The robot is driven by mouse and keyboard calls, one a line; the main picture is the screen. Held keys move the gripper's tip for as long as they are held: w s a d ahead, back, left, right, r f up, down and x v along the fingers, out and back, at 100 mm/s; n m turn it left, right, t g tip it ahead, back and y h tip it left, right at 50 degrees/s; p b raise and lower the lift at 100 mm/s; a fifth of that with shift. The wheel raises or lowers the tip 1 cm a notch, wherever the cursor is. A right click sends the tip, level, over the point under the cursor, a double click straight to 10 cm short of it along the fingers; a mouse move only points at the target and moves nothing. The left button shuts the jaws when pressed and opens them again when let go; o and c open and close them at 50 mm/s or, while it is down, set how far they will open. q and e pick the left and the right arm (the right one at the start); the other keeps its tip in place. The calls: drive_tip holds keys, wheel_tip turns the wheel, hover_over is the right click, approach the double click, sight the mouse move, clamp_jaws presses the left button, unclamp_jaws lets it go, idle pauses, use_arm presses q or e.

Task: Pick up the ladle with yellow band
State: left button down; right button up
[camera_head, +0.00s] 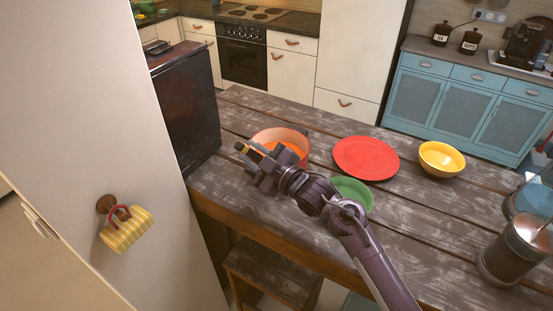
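My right arm reaches in from the bottom right over the wooden table. Its gripper (256,168) is at the left side of an orange pot (283,133) and covers part of it. A small yellow patch (240,147) on a dark piece shows at the gripper's far-left end. It may be the yellow band of the ladle, but it is too small to be sure. No other part of a ladle can be made out. Whether the gripper's fingers are shut on it cannot be told. My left gripper is not in view.
The wooden table (420,215) also holds a red plate (366,158), a yellow bowl (441,159), a green bowl (354,191) partly behind my arm, and a glass jar (515,250). A dark box-like object (186,105) stands at the table's left end, beside a tall white panel (90,120).

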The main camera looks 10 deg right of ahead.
clamp_jaws()
drive_tip(key=shift+r, duration=0.1)
